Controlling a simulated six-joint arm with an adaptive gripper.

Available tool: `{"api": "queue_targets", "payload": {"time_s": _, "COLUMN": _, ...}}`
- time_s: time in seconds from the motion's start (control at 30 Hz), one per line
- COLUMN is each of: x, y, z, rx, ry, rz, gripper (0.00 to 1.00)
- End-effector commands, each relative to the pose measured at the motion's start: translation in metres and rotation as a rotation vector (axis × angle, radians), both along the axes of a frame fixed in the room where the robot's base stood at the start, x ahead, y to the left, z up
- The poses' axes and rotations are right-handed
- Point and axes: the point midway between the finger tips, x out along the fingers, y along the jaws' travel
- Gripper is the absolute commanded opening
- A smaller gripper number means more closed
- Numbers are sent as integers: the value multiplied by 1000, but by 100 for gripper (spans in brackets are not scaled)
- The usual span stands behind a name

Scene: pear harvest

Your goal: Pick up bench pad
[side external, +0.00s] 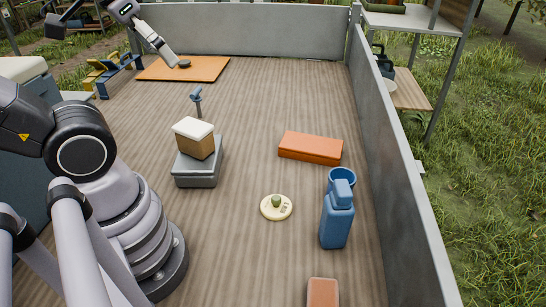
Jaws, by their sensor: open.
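The likely bench pad is a thick orange-red rectangular pad (310,148). It lies flat on the wood-grain deck, right of centre, close to the grey right wall. Nothing touches it.
A blue jug (337,222) and a blue cup (342,178) stand below the pad. A round cream dish (276,208) is left of them. A grey box (197,170) carries a white-topped brown block (194,138). An orange mat (184,68) lies at the back.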

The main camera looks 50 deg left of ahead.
Motion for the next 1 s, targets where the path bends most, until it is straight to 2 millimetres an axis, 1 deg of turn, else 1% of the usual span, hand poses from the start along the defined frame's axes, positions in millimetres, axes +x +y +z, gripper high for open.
{"api": "queue_targets", "payload": {"time_s": 0.13, "x": 0, "y": 0, "z": 0, "rx": 0, "ry": 0, "rz": 0, "gripper": 100}}
{"api": "queue_targets", "payload": {"time_s": 0.2, "x": 0, "y": 0, "z": 0, "rx": 0, "ry": 0, "rz": 0, "gripper": 96}}
{"api": "queue_targets", "payload": {"time_s": 0.5, "x": 1, "y": -1, "z": 0, "rx": 2, "ry": 2, "rz": -9, "gripper": 96}}
{"api": "queue_targets", "payload": {"time_s": 0.57, "x": 6, "y": -3, "z": 0, "rx": 13, "ry": 12, "rz": -43, "gripper": 96}}
{"api": "queue_targets", "payload": {"time_s": 0.67, "x": 25, "y": -14, "z": -3, "rx": 56, "ry": 47, "rz": -185, "gripper": 96}}
{"api": "queue_targets", "payload": {"time_s": 0.77, "x": 57, "y": -37, "z": -12, "rx": 127, "ry": 97, "rz": -429, "gripper": 96}}
{"api": "queue_targets", "payload": {"time_s": 0.8, "x": 70, "y": -50, "z": -19, "rx": 161, "ry": 117, "rz": -547, "gripper": 96}}
{"api": "queue_targets", "payload": {"time_s": 0.87, "x": 89, "y": -73, "z": -31, "rx": 212, "ry": 143, "rz": -727, "gripper": 96}}
{"api": "queue_targets", "payload": {"time_s": 0.9, "x": 100, "y": -89, "z": -42, "rx": 245, "ry": 159, "rz": -846, "gripper": 96}}
{"api": "queue_targets", "payload": {"time_s": 0.97, "x": 114, "y": -115, "z": -60, "rx": 293, "ry": 180, "rz": -1028, "gripper": 96}}
{"api": "queue_targets", "payload": {"time_s": 1.0, "x": 122, "y": -133, "z": -74, "rx": 324, "ry": 192, "rz": -1149, "gripper": 96}}
